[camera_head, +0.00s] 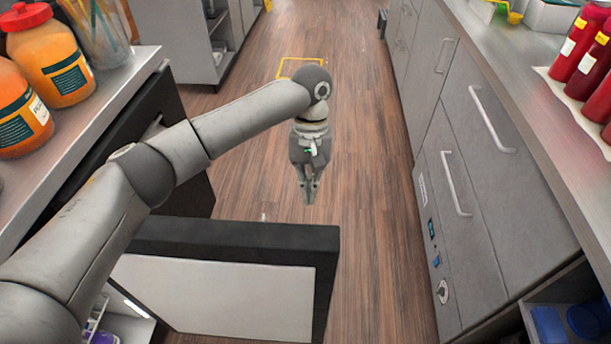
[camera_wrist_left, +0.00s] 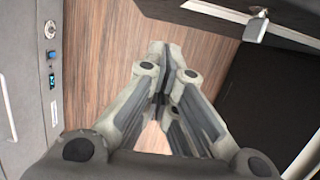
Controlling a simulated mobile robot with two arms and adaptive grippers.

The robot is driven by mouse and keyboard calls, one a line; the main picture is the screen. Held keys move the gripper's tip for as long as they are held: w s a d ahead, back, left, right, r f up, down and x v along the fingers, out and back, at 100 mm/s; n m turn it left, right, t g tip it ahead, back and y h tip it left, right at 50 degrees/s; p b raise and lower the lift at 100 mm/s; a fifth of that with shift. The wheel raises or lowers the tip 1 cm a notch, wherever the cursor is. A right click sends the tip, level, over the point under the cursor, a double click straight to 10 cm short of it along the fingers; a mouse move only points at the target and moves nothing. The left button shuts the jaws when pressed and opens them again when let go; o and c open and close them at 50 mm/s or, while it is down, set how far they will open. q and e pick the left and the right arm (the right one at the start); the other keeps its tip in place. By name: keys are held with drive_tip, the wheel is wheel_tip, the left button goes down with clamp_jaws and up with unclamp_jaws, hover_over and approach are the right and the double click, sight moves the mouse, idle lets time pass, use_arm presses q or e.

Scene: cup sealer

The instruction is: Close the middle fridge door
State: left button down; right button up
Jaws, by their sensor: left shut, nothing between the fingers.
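The open fridge door (camera_head: 240,275) juts from the left counter into the aisle in the head view. It has a thick black edge and a pale inner panel facing me. My left gripper (camera_head: 308,190) hangs pointing down over the aisle, beyond the door's free end and apart from it in the picture. It is shut and empty. In the left wrist view the closed fingers of my left gripper (camera_wrist_left: 160,85) point over the wooden floor. A dark panel (camera_wrist_left: 270,90) lies to their right, with a metal handle (camera_wrist_left: 255,27) near its top. My right gripper is out of view.
Orange jars (camera_head: 55,60) stand on the left counter (camera_head: 90,125). Grey drawers (camera_head: 465,180) line the aisle's right side, and red bottles (camera_head: 585,60) stand above. The wooden floor (camera_head: 350,130) ahead is clear, with a yellow outline (camera_head: 290,60).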

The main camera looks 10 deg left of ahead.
use_arm(q)
drive_tip(key=s+f+p, duration=0.1)
drive_tip(key=s+f, duration=0.4)
drive_tip(key=shift+a+f, duration=0.15)
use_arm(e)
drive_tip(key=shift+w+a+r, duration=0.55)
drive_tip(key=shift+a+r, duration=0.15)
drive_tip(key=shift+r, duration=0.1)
